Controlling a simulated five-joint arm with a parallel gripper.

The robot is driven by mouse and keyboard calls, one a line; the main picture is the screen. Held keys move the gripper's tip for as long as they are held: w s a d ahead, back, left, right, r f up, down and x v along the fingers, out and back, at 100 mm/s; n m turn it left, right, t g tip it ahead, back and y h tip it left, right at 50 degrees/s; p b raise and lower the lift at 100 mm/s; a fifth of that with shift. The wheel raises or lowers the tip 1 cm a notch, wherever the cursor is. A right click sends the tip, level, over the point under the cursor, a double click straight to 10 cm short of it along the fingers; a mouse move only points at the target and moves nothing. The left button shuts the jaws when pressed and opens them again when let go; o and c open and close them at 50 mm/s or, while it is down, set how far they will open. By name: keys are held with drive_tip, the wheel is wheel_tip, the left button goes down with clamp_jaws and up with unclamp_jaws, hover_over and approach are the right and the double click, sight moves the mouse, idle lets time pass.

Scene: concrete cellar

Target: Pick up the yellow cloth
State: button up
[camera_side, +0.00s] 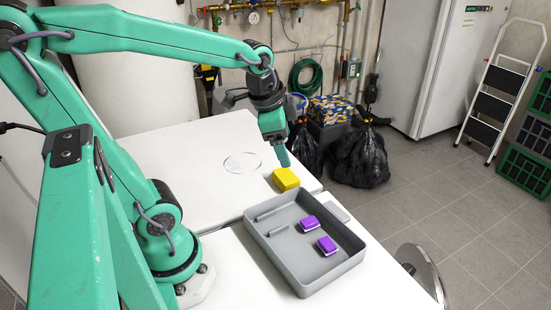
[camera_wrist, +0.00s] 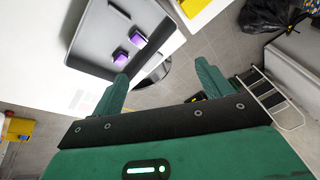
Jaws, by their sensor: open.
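The yellow cloth (camera_side: 286,179) is a compact, folded-looking block on the white table, near its right edge and just behind the grey tray. My gripper (camera_side: 283,160) hangs just above it in the side view, pointing down. Whether it touches the cloth cannot be told. In the wrist view my gripper (camera_wrist: 160,70) has its two green fingers spread wide, with nothing held between them. A yellow patch at the top edge of the wrist view, likely the cloth (camera_wrist: 193,6), is cut off by the frame.
The grey tray (camera_side: 350,263) stands in front of the cloth and holds two purple blocks (camera_side: 309,224) and grey bars. A flat grey piece (camera_side: 332,207) lies beside it. Clear white table (camera_side: 190,175) lies left of the cloth. A round metal-topped object (camera_side: 420,268) stands beyond the table's right edge.

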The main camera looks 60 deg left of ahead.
drive_tip(key=w+a+f+m+g, duration=0.2)
drive_tip(key=w+a+f+m, duration=0.4)
drive_tip(key=a, duration=0.1)
drive_tip(key=m+g, duration=0.2)
drive_tip(key=m, duration=0.4)
hover_over(287, 175)
drive_tip(key=shift+h, duration=0.3)
drive_tip(key=f, duration=0.8)
drive_tip(key=shift+s+a+f, duration=0.1)
drive_tip(key=shift+s+f, duration=0.2)
drive_tip(key=shift+f, duration=1.4)
drive_tip(key=shift+w+d+f, duration=0.1)
drive_tip(key=shift+f, duration=1.2)
drive_tip(key=shift+w+d+f, duration=0.1)
drive_tip(key=shift+f, duration=1.2)
drive_tip(key=c, duration=1.1)
drive_tip(key=shift+o, duration=0.2)
drive_tip(key=shift+r, duration=0.15)
